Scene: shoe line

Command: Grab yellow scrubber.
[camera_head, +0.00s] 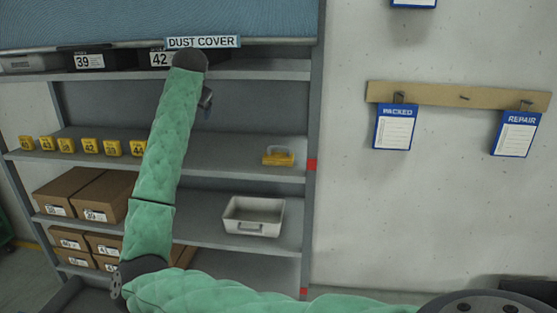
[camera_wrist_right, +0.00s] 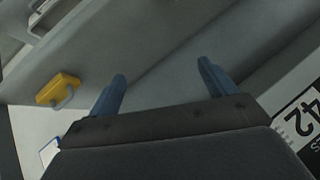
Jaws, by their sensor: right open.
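The yellow scrubber (camera_head: 278,158), a small block with a grey handle, sits on the middle shelf near its right end. It also shows at the left of the right wrist view (camera_wrist_right: 58,90). My right gripper (camera_wrist_right: 161,70) has its two blue fingers spread with nothing between them. The scrubber is apart from the fingers, to their left in that view. In the head view my right arm reaches up in front of the shelves, and its hand is mostly hidden behind the arm near the upper shelf. My left gripper is not in view.
Yellow number tags (camera_head: 91,147) line the middle shelf at left. A grey bin (camera_head: 252,215) stands one shelf below, with brown boxes (camera_head: 107,198) to its left. Dark numbered bins (camera_head: 89,60) sit above, under a blue dust cover (camera_head: 150,22). A shelf post (camera_head: 312,130) stands right of the scrubber.

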